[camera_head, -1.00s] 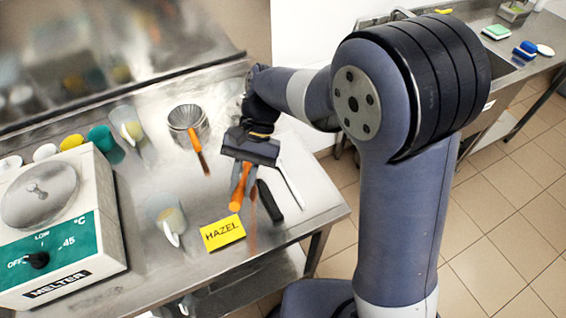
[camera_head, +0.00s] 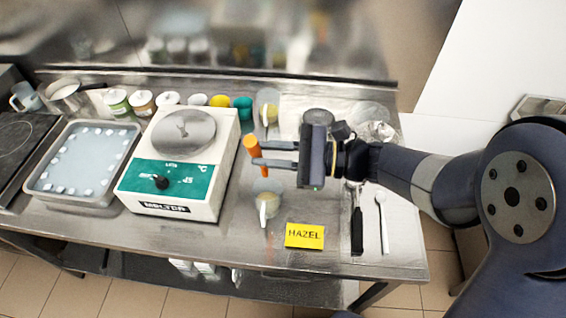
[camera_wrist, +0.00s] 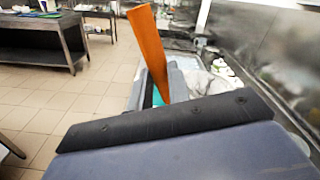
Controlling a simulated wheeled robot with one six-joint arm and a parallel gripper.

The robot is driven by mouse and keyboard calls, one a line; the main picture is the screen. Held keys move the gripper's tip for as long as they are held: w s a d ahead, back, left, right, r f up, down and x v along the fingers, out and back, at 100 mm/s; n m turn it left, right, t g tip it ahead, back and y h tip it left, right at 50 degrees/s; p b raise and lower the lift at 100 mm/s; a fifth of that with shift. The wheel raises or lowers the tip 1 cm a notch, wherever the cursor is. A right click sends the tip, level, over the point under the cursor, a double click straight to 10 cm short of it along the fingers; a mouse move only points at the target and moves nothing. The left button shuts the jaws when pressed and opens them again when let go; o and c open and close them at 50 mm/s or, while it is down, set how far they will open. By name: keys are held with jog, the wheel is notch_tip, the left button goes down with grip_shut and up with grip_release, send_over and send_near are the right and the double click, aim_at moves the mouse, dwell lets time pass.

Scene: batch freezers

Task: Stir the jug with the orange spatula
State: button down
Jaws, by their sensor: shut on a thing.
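My gripper (camera_head: 275,155) is shut on the orange spatula (camera_head: 252,146), also seen in the wrist view (camera_wrist: 149,48). The fingers point left in the head view, and the spatula stands roughly upright across them. A clear jug with pale contents (camera_head: 266,207) stands just below the spatula in the picture, behind the yellow HAZEL card (camera_head: 304,236). A second jug with yellowish contents (camera_head: 268,110) stands farther back.
The white melter (camera_head: 180,165) stands left of the jugs, with an ice tray (camera_head: 85,160) beyond it. Coloured lidded tubs line the back. A black-handled tool (camera_head: 357,231) and a white spoon (camera_head: 382,222) lie at the right. Bare steel shows around the card.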

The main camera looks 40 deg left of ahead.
notch_tip(320, 180, down, 14)
jog(key=b, duration=1.1)
jog(key=shift+b, duration=0.3)
dwell(0.5)
jog(key=shift+a, duration=0.1)
jog(key=shift+s, duration=0.1)
